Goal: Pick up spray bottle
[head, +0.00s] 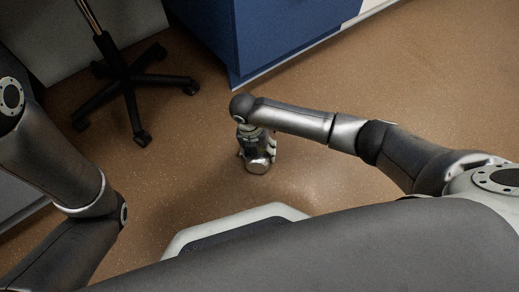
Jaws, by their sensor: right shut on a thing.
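My right gripper (257,157) hangs down from the end of my right arm, over the brown floor near the middle of the view. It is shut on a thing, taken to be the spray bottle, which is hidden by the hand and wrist. I cannot make out the bottle's shape or colour. My left arm shows at the left edge, but its gripper is out of view.
A blue cabinet (275,35) stands at the top middle, beyond my right arm. A black wheeled chair base (124,75) is on the floor at the upper left. The floor (400,90) to the right of the cabinet is clear.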

